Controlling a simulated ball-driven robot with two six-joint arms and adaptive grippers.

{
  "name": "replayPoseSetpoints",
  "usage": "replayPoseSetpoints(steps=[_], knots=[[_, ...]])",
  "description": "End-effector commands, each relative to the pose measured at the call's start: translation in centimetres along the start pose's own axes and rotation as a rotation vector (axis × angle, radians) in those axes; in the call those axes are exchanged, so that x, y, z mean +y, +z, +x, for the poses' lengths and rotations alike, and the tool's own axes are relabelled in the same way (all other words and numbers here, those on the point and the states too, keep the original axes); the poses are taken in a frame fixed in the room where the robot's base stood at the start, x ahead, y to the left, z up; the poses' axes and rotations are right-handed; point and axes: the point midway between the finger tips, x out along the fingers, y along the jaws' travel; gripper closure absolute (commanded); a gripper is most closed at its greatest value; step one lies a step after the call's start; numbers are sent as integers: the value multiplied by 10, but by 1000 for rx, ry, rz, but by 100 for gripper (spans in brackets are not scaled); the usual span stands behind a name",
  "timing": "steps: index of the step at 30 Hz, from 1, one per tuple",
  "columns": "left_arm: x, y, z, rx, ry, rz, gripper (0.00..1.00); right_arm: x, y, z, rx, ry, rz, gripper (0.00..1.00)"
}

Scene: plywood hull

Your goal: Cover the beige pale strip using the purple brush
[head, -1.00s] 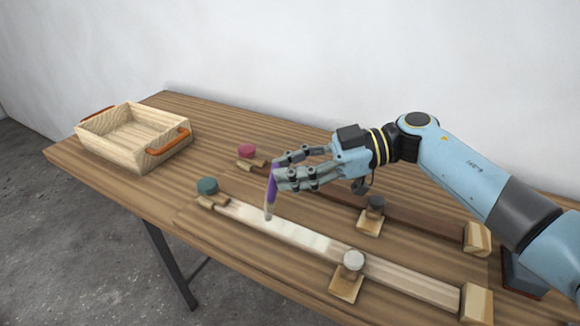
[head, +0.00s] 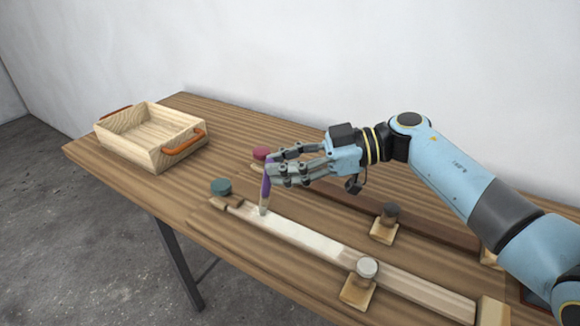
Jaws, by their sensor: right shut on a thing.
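The purple brush (head: 266,188) is in my right gripper (head: 272,174), which is shut on its handle. The brush stands nearly upright, its pale tip down at the beige pale strip (head: 310,240), near the strip's far left end. I cannot tell for sure whether the tip touches. The strip runs from the left middle to the lower right; its left and middle part looks whiter than the woody right part. My left gripper is not in view.
A wooden crate (head: 180,160) with orange handles stands at the back left. A darker strip (head: 432,226) lies behind the pale one. Round knobs, teal (head: 221,186), red (head: 261,153), dark (head: 389,210) and grey (head: 367,267), stand near the strips.

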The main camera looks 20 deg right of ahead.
Motion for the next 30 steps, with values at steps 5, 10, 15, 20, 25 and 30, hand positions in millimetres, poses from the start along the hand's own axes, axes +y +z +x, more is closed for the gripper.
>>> replayPoseSetpoints(steps=[5,10,15,20,25,30], knots=[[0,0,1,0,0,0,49,3,0,6,-1,-1,2,100],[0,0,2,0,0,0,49,6,0,9,0,0,2,100],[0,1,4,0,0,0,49,11,-1,15,-1,0,1,100],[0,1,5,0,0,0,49,16,-2,23,0,0,1,100],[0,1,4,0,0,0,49,18,-3,25,-2,0,2,100],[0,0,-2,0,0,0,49,18,-4,25,-2,0,3,100]])
